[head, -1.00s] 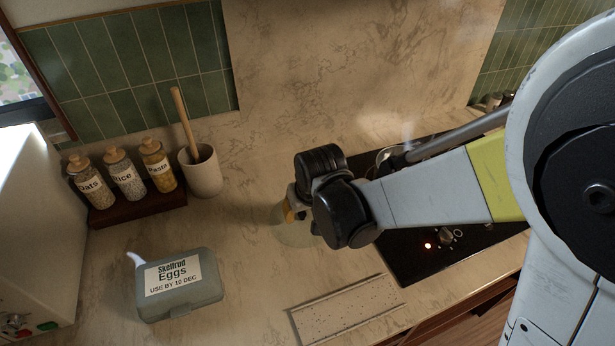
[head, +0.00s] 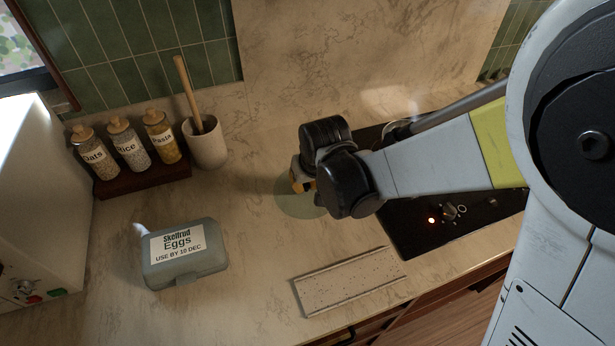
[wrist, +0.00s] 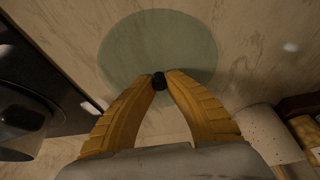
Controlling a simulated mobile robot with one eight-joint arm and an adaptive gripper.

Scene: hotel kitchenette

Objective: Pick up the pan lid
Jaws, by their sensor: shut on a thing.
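The pan lid (head: 290,205) is a round, see-through greenish glass disc over the marble counter, left of the hob. It also shows in the wrist view (wrist: 130,50), with a small black knob (wrist: 159,83) on it. My gripper (wrist: 160,80) has its two yellow fingers closed on that knob. In the head view my gripper (head: 298,184) is above the lid, and my dark wrist hides the lid's right part and the knob. I cannot tell whether the lid touches the counter or is slightly raised.
The black hob (head: 430,235) with a lit red light lies to the right. A speckled board (head: 348,282) lies in front. A grey egg box (head: 185,262), a utensil pot (head: 207,147) and a jar rack (head: 140,178) stand to the left. Counter between them is free.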

